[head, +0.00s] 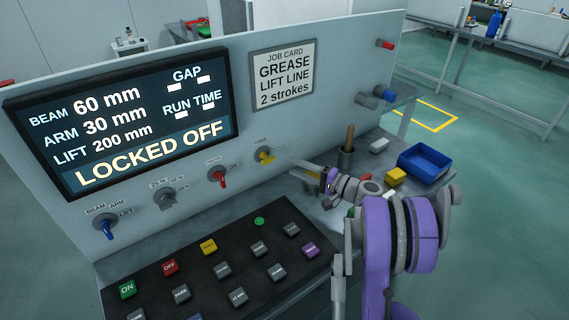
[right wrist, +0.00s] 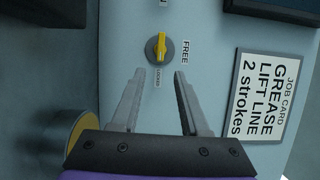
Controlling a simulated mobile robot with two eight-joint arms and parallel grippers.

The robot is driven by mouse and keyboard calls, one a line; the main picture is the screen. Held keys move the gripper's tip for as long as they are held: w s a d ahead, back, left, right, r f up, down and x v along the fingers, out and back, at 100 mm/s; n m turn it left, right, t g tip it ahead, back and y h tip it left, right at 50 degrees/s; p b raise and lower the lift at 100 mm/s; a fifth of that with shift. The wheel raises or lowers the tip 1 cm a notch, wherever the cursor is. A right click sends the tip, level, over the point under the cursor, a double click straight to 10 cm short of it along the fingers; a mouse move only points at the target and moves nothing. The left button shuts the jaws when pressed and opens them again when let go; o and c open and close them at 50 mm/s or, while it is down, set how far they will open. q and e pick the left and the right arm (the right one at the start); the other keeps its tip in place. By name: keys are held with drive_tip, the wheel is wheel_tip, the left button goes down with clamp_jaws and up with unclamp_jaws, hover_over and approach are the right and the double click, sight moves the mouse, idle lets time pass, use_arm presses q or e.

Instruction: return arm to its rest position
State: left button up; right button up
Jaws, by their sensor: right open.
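My right arm (head: 400,235), purple and grey, reaches in from the lower right in the head view. Its right gripper (head: 298,170) is in front of the panel, just right of and below the yellow knob (head: 266,157). In the right wrist view the right gripper (right wrist: 159,76) is open, with nothing between its fingers. The yellow knob (right wrist: 161,47) is beyond the fingertips there, on a round grey base. My left gripper is not in view.
The screen (head: 125,115) reads LOCKED OFF. Blue, grey and red knobs line the panel (head: 350,100) above a sloping button console (head: 180,270). On the bench at right are a blue bin (head: 425,162), a yellow block (head: 396,176) and a cup with a wooden handle (head: 347,156).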

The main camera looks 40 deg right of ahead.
drive_tip(key=shift+v, duration=0.9)
